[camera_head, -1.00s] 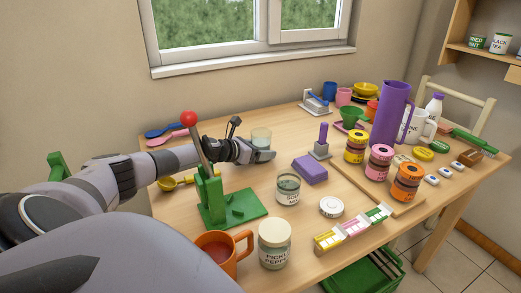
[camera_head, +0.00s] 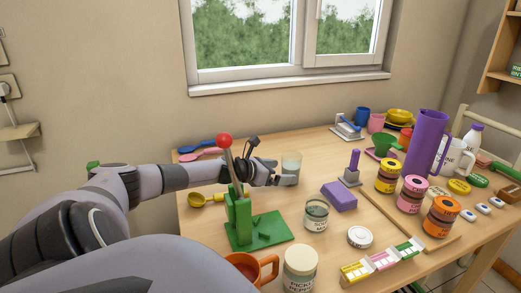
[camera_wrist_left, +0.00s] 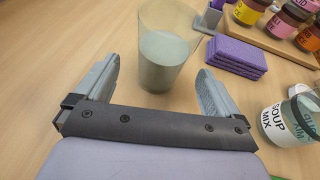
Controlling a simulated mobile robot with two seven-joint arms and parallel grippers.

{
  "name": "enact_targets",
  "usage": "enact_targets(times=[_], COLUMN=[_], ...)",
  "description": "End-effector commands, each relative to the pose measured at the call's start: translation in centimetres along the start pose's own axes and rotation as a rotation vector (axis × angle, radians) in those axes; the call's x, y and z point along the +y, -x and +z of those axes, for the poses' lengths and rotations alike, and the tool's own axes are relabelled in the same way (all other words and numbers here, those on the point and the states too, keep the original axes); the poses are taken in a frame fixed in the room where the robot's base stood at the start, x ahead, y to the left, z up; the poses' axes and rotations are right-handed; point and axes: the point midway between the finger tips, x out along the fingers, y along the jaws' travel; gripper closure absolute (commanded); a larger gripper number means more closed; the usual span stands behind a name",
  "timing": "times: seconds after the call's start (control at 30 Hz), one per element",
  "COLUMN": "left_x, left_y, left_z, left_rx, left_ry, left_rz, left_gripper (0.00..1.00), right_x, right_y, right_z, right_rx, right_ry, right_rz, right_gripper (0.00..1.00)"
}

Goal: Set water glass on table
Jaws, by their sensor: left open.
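The water glass (camera_head: 291,163) is clear with pale greenish-grey water in it. It stands upright on the wooden table (camera_head: 310,148), towards the back left. In the left wrist view the glass (camera_wrist_left: 166,58) is just ahead of and between the two fingers. My left gripper (camera_head: 286,180) is open at the near side of the glass; it also shows in the left wrist view (camera_wrist_left: 155,88). I cannot tell whether a finger touches the glass. My right gripper is not in view.
A green press with a red-knobbed lever (camera_head: 238,217) stands in front of my left forearm. A soup mix jar (camera_head: 316,214) and purple sponges (camera_head: 339,196) lie right of the gripper. Spice jars (camera_head: 412,194) and a purple pitcher (camera_head: 425,143) crowd the right side.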

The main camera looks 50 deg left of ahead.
Motion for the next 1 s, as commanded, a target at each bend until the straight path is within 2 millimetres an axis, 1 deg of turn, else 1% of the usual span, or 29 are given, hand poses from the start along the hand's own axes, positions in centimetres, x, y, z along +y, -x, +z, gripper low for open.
enact_targets(times=[0.2, 0.63, 0.8, 1.0], left_x=[-0.1, -0.1, -0.2, -0.2], left_y=[1.8, 4.5, 5.6, 6.7], left_z=[0.0, 0.1, 0.1, 0.1], left_rx=[0.004, 0.004, 0.004, 0.003], left_ry=[-0.002, -0.004, 0.001, 0.0], left_rz=[-0.002, -0.002, -0.004, -0.004], left_gripper=[0.03, 0.03, 0.03, 0.03], right_x=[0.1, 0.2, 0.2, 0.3], right_y=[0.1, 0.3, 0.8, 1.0], right_z=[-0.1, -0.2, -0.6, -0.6], right_rx=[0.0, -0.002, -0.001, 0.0], right_ry=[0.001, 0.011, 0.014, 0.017], right_rz=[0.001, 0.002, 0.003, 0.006], right_gripper=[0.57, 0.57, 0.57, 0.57])
